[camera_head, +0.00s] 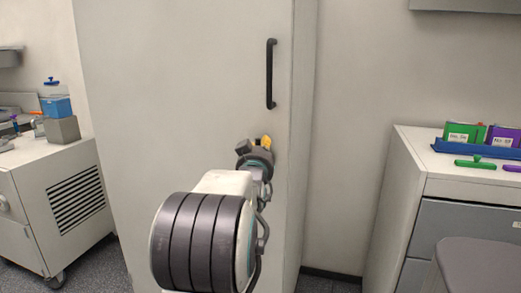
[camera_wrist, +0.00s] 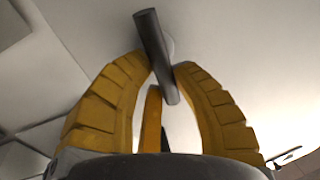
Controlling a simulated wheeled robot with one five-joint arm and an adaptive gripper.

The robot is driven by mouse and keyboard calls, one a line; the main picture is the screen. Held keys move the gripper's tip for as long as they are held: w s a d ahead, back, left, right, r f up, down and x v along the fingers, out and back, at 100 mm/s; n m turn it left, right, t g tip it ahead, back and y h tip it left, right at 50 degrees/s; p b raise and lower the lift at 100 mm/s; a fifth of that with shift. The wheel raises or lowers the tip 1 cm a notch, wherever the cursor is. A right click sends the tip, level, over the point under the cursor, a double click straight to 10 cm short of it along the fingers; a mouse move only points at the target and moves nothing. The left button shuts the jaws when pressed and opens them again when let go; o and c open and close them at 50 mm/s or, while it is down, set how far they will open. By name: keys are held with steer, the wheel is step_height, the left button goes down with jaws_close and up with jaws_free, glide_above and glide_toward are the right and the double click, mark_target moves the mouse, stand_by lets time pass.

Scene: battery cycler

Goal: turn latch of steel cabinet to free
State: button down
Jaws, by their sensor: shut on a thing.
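The steel cabinet (camera_head: 180,100) is tall and pale and fills the middle of the head view, with its door shut. Its latch (camera_wrist: 152,45) is a dark grey bar on a round pale mount in the wrist view. The bar stands tilted, its upper end to the left, and runs between my yellow fingertips. My gripper (camera_wrist: 163,70) is shut on the latch, with a finger on each side. In the head view my gripper (camera_head: 257,147) is at the door below the handle, and my own wrist hides most of the latch there.
A black vertical handle (camera_head: 270,75) is on the door above my gripper. A white vented unit (camera_head: 60,195) stands at left. At right, a drawer cabinet (camera_head: 460,187) carries a blue tray (camera_head: 470,150) with green and purple boxes. A grey stool (camera_head: 480,265) is at lower right.

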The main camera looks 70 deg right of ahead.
steer(key=c, duration=1)
jaws_free()
steer(key=shift+w, duration=0.1)
steer(key=shift+a, duration=0.15)
steer(key=v, duration=1.1)
steer(key=shift+a, duration=0.4)
